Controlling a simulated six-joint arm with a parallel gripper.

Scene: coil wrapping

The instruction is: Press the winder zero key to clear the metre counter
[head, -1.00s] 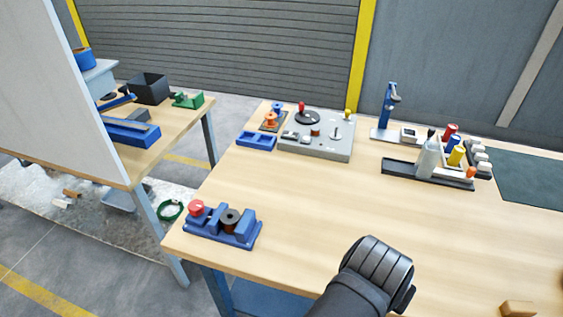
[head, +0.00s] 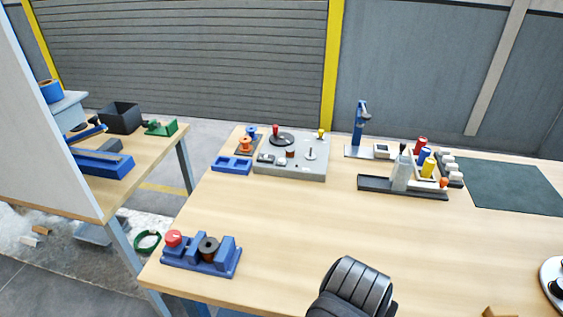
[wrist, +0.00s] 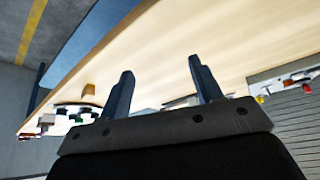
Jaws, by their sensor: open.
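The winder (head: 313,171) is a grey panel unit at the back left of the main table in the head view. It carries a dark disc with a red knob (head: 276,131), a yellow knob (head: 321,133), a small post and some small keys or displays (head: 266,158). I cannot tell which key is the zero key, and the counter reading is too small to read. My gripper (wrist: 160,82) is open and empty in the wrist view, its two dark fingers apart. In the head view only my dark arm shows at the bottom, well in front of the winder; the fingers are hidden.
A blue tray (head: 232,165) and a spool stand (head: 246,148) sit left of the winder. A blue fixture with a red knob (head: 200,262) is at the front left. A dark tray with a bottle (head: 385,188) and a blue post stand right. The table's middle is clear.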

